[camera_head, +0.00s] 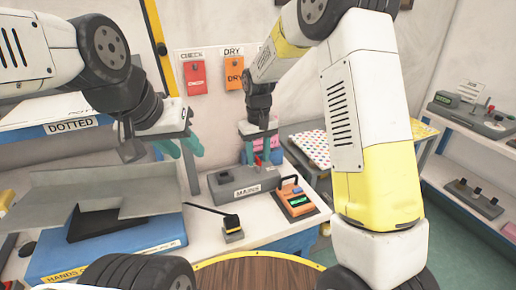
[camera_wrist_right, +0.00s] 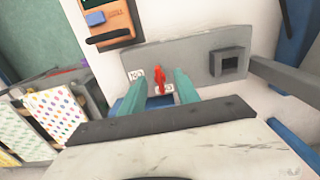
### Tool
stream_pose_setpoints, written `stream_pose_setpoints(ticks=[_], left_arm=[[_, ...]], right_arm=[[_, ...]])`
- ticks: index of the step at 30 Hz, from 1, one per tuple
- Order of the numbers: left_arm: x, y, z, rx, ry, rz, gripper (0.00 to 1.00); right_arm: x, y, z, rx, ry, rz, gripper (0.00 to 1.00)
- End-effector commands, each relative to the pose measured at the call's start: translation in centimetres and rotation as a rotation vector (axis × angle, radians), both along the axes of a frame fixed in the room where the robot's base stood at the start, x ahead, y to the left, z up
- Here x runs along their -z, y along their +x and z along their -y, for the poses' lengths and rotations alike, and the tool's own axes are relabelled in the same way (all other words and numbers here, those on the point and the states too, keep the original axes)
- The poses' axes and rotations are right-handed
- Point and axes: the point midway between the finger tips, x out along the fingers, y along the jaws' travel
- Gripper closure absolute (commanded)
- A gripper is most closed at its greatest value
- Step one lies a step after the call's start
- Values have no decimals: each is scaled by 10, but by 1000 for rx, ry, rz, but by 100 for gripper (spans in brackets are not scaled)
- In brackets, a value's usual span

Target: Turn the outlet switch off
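The outlet is a grey box (camera_head: 225,188) with a label that seems to read MAINS, on the white bench in the head view. In the right wrist view its grey panel (camera_wrist_right: 195,62) carries a red switch lever (camera_wrist_right: 158,78) beside small white labels. My right gripper (camera_wrist_right: 158,90) is open, with one teal finger on each side of the lever and gaps showing. My left gripper (camera_head: 180,148) is open and empty, left of the box.
An orange device (camera_head: 296,201) with a green display stands right of the box. A small black-and-yellow block (camera_head: 233,229) lies in front. A grey tray (camera_head: 100,190) is at left. Red (camera_head: 195,77) and orange (camera_head: 235,73) tags hang on the wall.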

Motion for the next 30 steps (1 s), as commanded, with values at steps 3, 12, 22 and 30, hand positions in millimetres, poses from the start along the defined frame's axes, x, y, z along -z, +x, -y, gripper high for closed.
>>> stream_pose_setpoints(ticks=[3, 12, 22, 30], left_arm=[[0, 0, 0, 0, 0, 0, 64], [0, 0, 0, 0, 0, 0, 64], [0, 0, 0, 0, 0, 0, 64], [0, 0, 0, 0, 0, 0, 64]], right_arm=[[-3, 0, 0, 0, 0, 0, 62], [-49, 1, 0, 0, 2, 4, 62], [-78, 0, 0, 0, 0, 0, 62], [-79, 0, 0, 1, 1, 1, 62]])
